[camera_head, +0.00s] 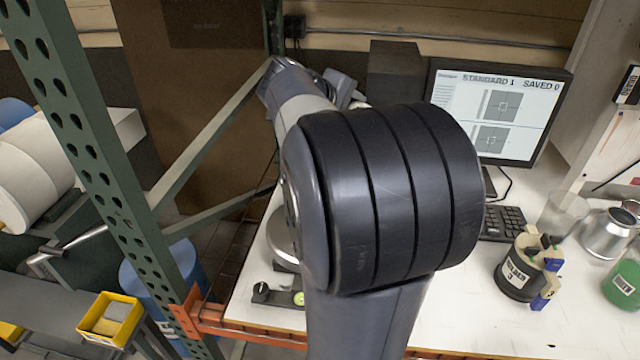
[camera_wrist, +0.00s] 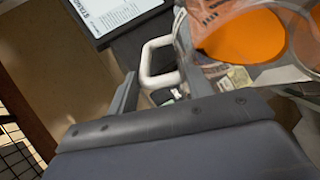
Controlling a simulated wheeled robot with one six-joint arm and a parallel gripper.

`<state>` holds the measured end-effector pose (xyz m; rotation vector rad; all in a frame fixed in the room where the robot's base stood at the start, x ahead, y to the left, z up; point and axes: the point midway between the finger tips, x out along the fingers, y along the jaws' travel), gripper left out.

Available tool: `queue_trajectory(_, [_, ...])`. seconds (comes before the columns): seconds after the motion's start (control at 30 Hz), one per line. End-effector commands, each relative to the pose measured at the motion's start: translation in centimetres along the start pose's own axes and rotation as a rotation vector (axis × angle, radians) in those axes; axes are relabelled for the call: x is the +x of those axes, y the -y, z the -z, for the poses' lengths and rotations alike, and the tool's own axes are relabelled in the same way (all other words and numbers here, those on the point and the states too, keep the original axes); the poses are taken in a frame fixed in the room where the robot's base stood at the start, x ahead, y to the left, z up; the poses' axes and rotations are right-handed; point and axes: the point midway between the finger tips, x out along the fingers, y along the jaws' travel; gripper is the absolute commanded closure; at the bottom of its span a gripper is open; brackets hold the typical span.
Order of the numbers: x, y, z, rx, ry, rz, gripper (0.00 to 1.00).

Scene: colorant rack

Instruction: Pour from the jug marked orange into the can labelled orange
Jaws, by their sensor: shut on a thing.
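In the wrist view, my gripper (camera_wrist: 158,80) is shut on the white handle (camera_wrist: 154,60) of a clear jug (camera_wrist: 190,40). An orange surface (camera_wrist: 240,36) shows inside the jug, which looks tilted in this view. The jug's far side is cut off by the picture edge. In the head view, my arm hides the gripper and the jug. I cannot make out a can labelled orange in either view.
On the white bench in the head view are a black holder (camera_head: 518,278) with clips, a silver can (camera_head: 606,236), a clear beaker (camera_head: 562,214) and a green-filled vessel (camera_head: 622,280). A monitor (camera_head: 497,110) and keyboard (camera_head: 502,222) stand behind. A green rack post (camera_head: 100,150) is at left.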

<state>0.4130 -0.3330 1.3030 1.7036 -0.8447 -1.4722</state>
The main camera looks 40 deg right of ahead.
Motion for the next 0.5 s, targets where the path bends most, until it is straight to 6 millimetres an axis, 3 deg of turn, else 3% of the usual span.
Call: queue_trajectory(0.5, [-0.27,0.12,0.03,-0.002,-0.002,-0.028,1.0])
